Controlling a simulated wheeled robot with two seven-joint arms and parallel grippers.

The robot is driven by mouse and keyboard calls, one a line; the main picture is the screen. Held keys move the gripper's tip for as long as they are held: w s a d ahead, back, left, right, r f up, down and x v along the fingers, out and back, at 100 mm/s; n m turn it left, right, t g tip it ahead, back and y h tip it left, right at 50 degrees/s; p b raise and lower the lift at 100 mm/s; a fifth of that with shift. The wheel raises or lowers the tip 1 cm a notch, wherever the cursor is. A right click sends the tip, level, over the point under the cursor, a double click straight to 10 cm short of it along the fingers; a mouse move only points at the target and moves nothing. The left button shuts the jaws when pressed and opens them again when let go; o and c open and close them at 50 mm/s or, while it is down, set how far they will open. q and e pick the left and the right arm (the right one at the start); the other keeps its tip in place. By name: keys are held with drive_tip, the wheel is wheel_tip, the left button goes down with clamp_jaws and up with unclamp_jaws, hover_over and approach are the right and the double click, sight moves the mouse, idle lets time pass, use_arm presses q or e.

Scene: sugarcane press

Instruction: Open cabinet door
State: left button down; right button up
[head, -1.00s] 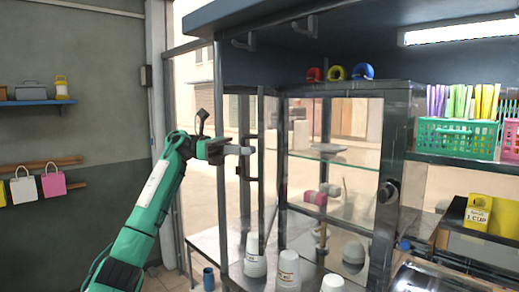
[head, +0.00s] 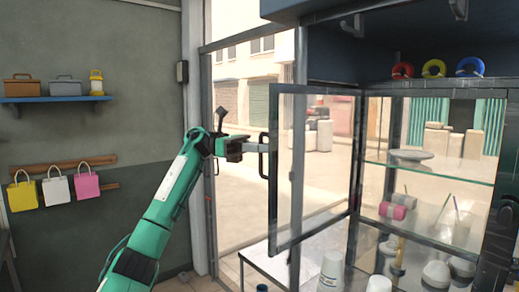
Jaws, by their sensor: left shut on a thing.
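The glass cabinet door (head: 318,91) has a dark metal frame and stands swung out to the left from the cabinet (head: 433,83). Its hinge side is at the cabinet's left front post. The door's dark handle (head: 264,164) is on its free left edge. My left gripper (head: 259,148) is at the handle's upper part, shut on it; the fingertips are small in the view, so the exact contact is hard to make out. The cabinet's front is open to view, with glass shelves inside. My right gripper is not in view.
White cups (head: 331,270) stand in front of the cabinet's lower part. A pale table (head: 262,258) is below the door. Pink rolls (head: 398,206) and a grey dish (head: 411,155) are inside the cabinet. Bags (head: 55,191) hang on the left wall, below a blue shelf (head: 50,99).

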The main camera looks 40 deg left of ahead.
use_arm(q)
drive_tip(key=shift+a+f, duration=0.1)
drive_tip(key=shift+a, duration=0.1)
drive_tip(key=c, duration=1.6)
unclamp_jaws()
drive_tip(key=b+v, duration=0.1)
drive_tip(key=v, duration=1.2)
drive_tip(key=shift+a, duration=0.4)
